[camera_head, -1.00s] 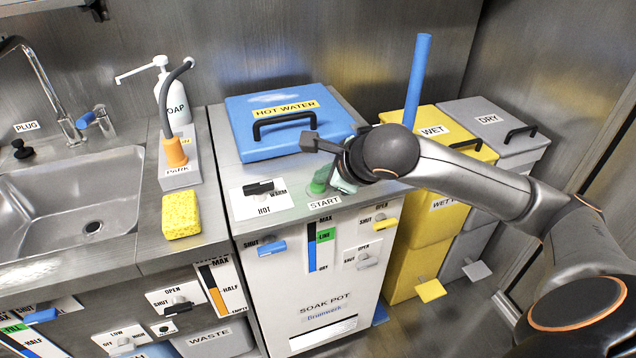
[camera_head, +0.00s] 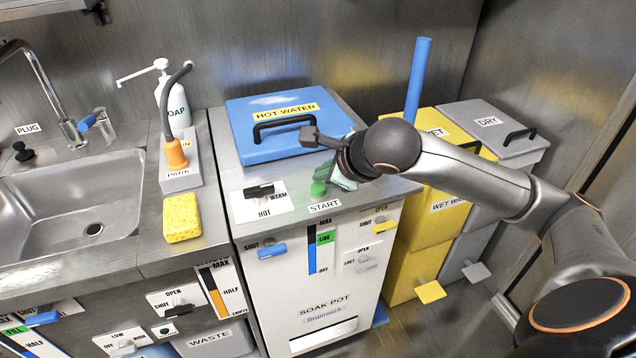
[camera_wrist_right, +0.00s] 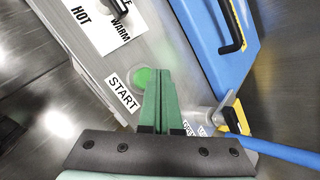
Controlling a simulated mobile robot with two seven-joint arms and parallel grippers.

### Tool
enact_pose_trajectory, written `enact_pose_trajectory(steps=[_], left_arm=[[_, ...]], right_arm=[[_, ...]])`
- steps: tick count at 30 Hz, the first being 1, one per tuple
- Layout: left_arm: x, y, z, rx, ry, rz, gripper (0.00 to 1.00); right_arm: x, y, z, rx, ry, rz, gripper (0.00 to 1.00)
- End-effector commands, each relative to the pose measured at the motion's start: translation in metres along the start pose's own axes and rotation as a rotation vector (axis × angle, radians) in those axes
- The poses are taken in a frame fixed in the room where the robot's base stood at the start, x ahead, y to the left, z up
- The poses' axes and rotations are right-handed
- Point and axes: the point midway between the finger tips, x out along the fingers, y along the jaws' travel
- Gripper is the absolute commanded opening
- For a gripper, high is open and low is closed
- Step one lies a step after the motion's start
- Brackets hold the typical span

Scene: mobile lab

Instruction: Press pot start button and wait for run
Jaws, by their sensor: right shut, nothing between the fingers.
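The soak pot (camera_head: 322,277) is a white-fronted unit with a blue "HOT WATER" lid (camera_head: 250,135) on top. Its green start button (camera_head: 318,188) sits on the steel top just behind the START label (camera_head: 323,206). The button also shows in the right wrist view (camera_wrist_right: 142,80). My right gripper (camera_head: 340,180) is shut and empty, its teal fingers pointing down just right of the button. In the right wrist view its fingertips (camera_wrist_right: 158,72) lie at the button's right edge; I cannot tell whether they touch it. My left gripper is not in view.
A hot/warm switch (camera_head: 260,190) is left of the button. The lid's black handle (camera_head: 285,122) is close behind my right gripper. The yellow wet bin (camera_head: 420,262) and an upright blue pole (camera_head: 417,80) stand at right. A sink and yellow sponge (camera_head: 182,218) are at left.

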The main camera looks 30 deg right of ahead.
Motion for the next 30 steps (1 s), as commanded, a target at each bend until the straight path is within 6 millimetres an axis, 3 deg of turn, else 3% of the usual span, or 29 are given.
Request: enact_pose_trajectory(steps=[8, 24, 30], left_arm=[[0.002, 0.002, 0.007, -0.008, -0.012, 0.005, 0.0], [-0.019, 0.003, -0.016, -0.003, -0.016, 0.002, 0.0], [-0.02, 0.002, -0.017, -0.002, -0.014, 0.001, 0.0]], right_arm=[[0.0, 0.0, 0.0, 0.0, -0.001, -0.001, 0.0], [-0.034, -0.025, 0.025, 0.0, -0.002, -0.002, 0.0], [-0.036, -0.026, 0.026, -0.001, -0.001, 0.0, 0.0]])
